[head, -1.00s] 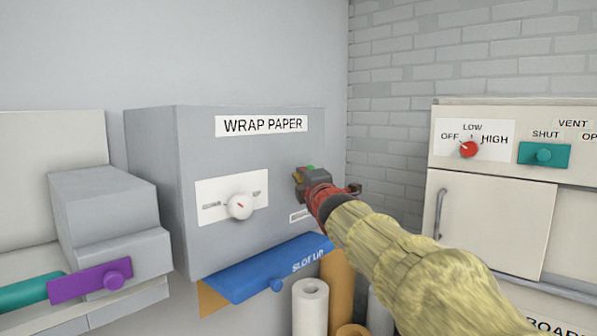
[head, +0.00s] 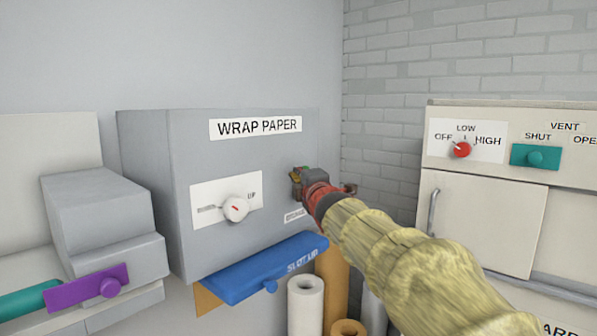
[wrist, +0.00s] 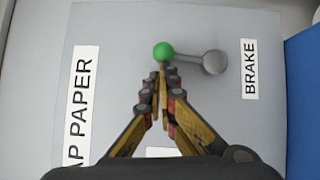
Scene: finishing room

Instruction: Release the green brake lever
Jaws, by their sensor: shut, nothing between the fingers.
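The green brake lever's ball (wrist: 163,51) is at the top centre of the wrist view. A grey arm joins it to a round grey pivot (wrist: 214,62) on its right, beside the BRAKE label (wrist: 250,68). My gripper (wrist: 162,70) is shut and empty, its tips right at the ball's lower edge in that view. I cannot tell whether they touch it. In the head view my gripper (head: 297,185) is at the right part of the grey WRAP PAPER machine's front (head: 185,155) and hides most of the lever.
A white knob (head: 236,208) is left of my gripper on the machine. A blue slot lid (head: 235,281) juts out below, above paper rolls (head: 306,300). A cream cabinet (head: 480,220) with a red dial (head: 461,149) and teal slider (head: 535,156) is at the right.

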